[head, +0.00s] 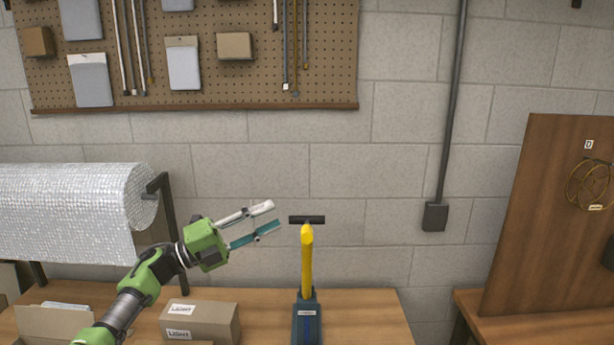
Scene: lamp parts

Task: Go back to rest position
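My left gripper (268,220) is green with two long fingers, one white-grey and one teal. It is raised above the workbench, with its fingers pointing right and spread apart, and nothing shows between them. A yellow post (307,262) with a dark crossbar (307,219) on top stands upright on a blue base (306,318), just right of the fingertips. In the picture the fingers look apart from the post. My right gripper is out of view.
A wooden workbench (370,318) runs along the block wall. Cardboard boxes (200,320) stand under my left arm. A bubble-wrap roll (70,212) is at the left. A brown board with a wire spool (590,185) is at the right. A pegboard (200,15) hangs above.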

